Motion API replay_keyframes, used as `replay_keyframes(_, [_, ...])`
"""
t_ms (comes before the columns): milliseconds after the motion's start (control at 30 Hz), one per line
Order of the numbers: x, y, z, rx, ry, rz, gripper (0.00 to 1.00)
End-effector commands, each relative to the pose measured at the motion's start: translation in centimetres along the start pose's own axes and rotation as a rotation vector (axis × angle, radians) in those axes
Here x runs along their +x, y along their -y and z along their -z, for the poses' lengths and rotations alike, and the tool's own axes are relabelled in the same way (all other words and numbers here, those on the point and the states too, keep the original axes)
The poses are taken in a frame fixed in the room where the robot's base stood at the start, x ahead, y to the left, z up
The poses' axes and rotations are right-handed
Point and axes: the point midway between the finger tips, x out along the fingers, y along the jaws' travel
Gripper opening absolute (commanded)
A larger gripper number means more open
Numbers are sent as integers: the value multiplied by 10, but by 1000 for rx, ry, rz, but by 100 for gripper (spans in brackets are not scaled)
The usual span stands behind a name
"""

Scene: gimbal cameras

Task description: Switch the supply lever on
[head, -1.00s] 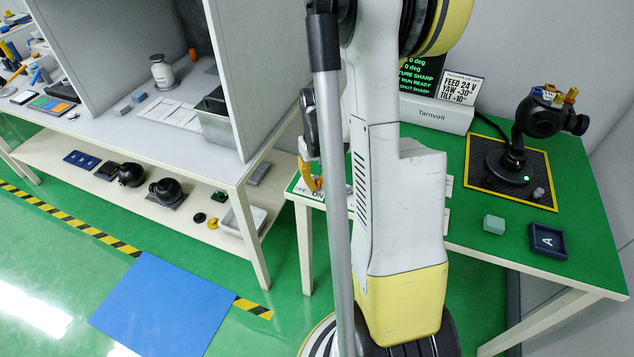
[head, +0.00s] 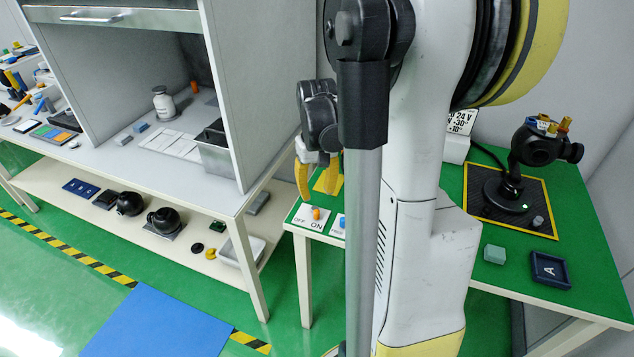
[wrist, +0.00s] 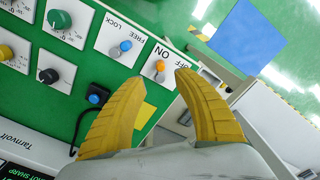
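The supply lever is a small orange-tipped toggle (head: 316,213) on a white plate marked OFF and ON, at the left end of the green table in the head view. It also shows in the wrist view (wrist: 159,66), just beyond my fingertips. I cannot tell which way it is thrown. My gripper (head: 318,182) has yellow curved fingers, spread apart and empty, above the plate. In the wrist view my gripper (wrist: 160,79) has one finger on each side of the lever's line; contact is not visible.
A blue-tipped toggle (wrist: 125,46) on a FREE/LOCK plate sits beside the lever. Green (wrist: 60,19) and black (wrist: 48,76) knobs and a blue button (wrist: 95,97) are close by. A grey booth (head: 255,95) stands left. A black gimbal camera (head: 540,145) stands on the right.

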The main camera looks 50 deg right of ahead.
Motion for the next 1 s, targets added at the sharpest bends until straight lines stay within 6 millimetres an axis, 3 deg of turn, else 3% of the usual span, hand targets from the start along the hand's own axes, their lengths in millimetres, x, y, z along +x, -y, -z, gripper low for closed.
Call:
replay_keyframes(233, [-27, 0, 0, 0, 0, 0, 38])
replay_keyframes(833, [-29, 1, 0, -1, -1, 0, 38])
replay_keyframes(1000, [-44, 28, -10, -45, -54, -6, 38])
